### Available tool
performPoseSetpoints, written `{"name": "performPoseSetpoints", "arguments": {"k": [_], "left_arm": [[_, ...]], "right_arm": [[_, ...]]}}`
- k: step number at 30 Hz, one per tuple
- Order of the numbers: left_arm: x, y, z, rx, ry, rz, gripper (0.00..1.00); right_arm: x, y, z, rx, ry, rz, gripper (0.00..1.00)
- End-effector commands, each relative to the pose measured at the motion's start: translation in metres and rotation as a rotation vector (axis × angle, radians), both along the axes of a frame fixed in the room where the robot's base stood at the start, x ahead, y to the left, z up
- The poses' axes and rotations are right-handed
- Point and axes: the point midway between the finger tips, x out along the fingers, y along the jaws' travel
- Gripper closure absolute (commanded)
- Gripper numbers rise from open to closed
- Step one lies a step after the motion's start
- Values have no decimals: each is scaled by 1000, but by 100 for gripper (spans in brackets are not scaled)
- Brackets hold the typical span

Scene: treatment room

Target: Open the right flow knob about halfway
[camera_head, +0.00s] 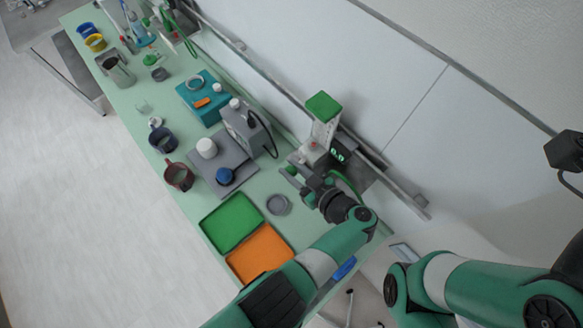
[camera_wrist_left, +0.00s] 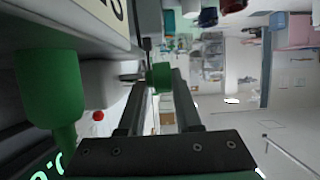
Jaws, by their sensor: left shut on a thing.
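The flow unit (camera_head: 325,130) stands against the wall rail, with a green top and a lit display (camera_head: 337,156) that seems to read 0.0. In the left wrist view, a green knob (camera_wrist_left: 161,76) on its side sits between the tips of my left gripper (camera_wrist_left: 158,82). My left gripper (camera_head: 297,171) is shut on this knob, beside the unit's front in the head view. How far the knob is turned cannot be told. My right arm is at the lower right of the head view; its gripper does not show.
A large green fitting (camera_wrist_left: 48,90) is close to my left gripper. A green tray (camera_head: 232,222) and an orange tray (camera_head: 259,254) lie on the counter nearby. A grey round dish (camera_head: 278,205) and a grey device (camera_head: 246,128) stand near the unit.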

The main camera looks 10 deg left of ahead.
Motion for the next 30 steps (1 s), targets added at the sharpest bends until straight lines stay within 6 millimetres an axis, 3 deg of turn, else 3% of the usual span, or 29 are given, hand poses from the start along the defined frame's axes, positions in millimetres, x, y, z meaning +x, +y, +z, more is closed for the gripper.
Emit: {"name": "performPoseSetpoints", "arguments": {"k": [5,12,16,29,30], "left_arm": [[-1,3,6,-21,23,8,100],[0,6,13,-204,165,11,100],[0,6,9,-314,248,12,100],[0,6,-1,-389,307,9,100],[0,6,-1,-389,307,9,62]], "right_arm": [[0,0,13,0,0,0,45],[0,0,68,0,0,0,45],[0,0,87,0,0,0,45],[0,0,91,0,0,0,45],[0,0,91,0,0,0,45]]}}
